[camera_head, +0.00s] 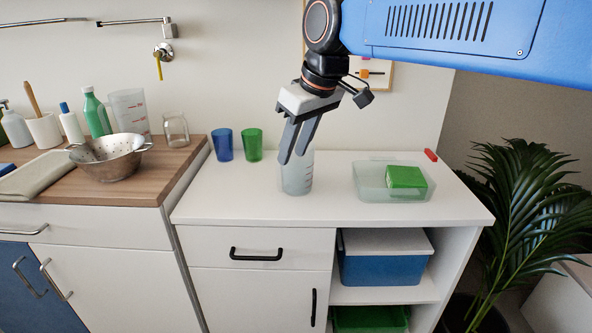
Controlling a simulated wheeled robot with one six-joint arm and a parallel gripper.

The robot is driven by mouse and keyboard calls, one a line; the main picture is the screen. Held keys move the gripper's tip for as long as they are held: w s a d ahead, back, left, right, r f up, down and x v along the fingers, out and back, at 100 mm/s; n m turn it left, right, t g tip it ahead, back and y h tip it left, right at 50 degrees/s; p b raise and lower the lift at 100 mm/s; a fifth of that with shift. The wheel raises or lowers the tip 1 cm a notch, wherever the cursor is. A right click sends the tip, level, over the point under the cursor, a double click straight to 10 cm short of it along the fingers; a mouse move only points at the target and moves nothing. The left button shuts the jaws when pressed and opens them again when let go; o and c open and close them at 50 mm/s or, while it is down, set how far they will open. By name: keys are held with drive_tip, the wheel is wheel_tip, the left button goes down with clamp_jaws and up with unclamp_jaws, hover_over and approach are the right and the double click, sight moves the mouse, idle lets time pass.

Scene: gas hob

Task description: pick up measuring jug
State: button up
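A clear measuring jug with red marks (130,112) stands upright at the back of the wooden counter on the left. A second translucent container with faint side marks (297,180) stands upright on the white cabinet top, below my gripper. My gripper (293,157) points down with a visible gap between its two fingers. The fingertips overlap the upper part of the translucent container in the picture and partly hide its rim. I cannot tell whether they touch it or are in front of it. My gripper is far to the right of the red-marked jug.
A blue cup (222,145) and a green cup (252,145) stand left of my gripper. A clear tray (372,187) with a green block (406,178) is to the right. A colander (110,160), bottles and a glass (176,131) crowd the wooden counter. The white top's front is clear.

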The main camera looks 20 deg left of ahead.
sight(294, 170)
drive_tip(key=shift+a+x, duration=0.15)
drive_tip(key=shift+x, duration=2.3)
drive_tip(key=shift+a+x, duration=0.1)
drive_tip(key=shift+x, duration=2.3)
drive_tip(key=shift+r, duration=0.15)
drive_tip(key=shift+c, duration=0.6)
clamp_jaws()
